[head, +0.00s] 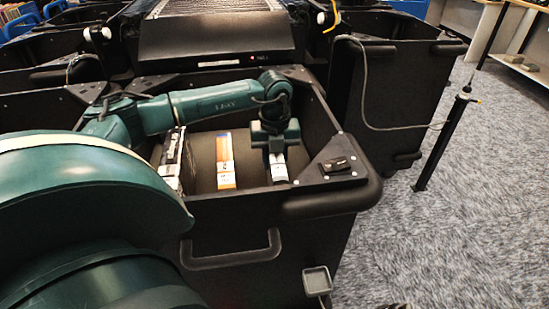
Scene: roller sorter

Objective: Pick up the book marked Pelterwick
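Three books stand or lean in a black bin, and their labels are too small to read, so I cannot tell which is marked Pelterwick. One is a dark book with white (171,160) at the left wall. One is an orange and white book (226,165) in the middle. One is a book with a white label (278,172) at the right, directly under my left gripper (276,152). My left gripper points down into the bin and hides the upper part of that book. I cannot tell whether its fingers are closed on it. My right gripper is not in view.
The black bin (235,208) has high walls and a front handle. A small dark device (336,164) sits on its right corner plate. The sorter chute (215,38) stands behind it. Another black bin (385,95) and a post with a cable (442,140) are at the right. Carpet is open there.

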